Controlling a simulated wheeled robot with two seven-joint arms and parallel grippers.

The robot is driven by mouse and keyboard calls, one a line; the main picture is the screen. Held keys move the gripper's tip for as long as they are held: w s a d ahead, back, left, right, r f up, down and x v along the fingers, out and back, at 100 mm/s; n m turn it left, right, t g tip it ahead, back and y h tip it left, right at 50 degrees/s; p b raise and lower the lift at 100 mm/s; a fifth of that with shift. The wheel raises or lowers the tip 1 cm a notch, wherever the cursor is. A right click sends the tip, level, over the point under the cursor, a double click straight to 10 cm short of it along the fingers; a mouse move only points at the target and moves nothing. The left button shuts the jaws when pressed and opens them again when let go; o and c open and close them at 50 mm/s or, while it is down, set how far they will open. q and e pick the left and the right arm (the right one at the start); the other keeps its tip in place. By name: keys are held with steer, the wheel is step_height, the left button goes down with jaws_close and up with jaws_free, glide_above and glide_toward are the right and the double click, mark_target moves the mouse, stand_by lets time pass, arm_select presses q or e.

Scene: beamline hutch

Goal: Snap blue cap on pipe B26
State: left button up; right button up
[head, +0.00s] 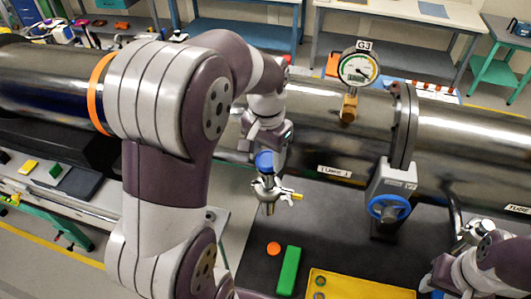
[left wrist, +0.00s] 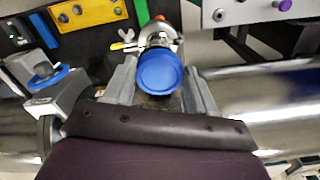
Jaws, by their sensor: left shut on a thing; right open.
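My left gripper (head: 264,164) is shut on the blue cap (head: 264,161) and points down. In the left wrist view the blue cap (left wrist: 162,72) shows its round face between the two fingers. Just below it in the head view is a short metal pipe end with a clamp and yellow wing nut (head: 270,190). In the left wrist view this clamp (left wrist: 160,33) is right beside the cap; I cannot tell whether cap and pipe touch. No B26 label is readable. My right gripper (head: 428,286) is open at the lower right edge, partly hidden and far from the cap.
A large steel tube (head: 310,125) runs behind, with a gauge (head: 358,68) and a blue-handled valve (head: 390,207). On the dark surface lie an orange disc (head: 273,248), a green block (head: 288,270) and a yellow tray (head: 375,290). My left arm blocks much of the left side.

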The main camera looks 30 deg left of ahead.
arm_select(q)
steer(key=shift+s, duration=0.1)
steer(key=shift+f+b, duration=0.4)
steer(key=shift+f, duration=0.2)
stand_by(0.5)
steer(key=o, duration=1.1)
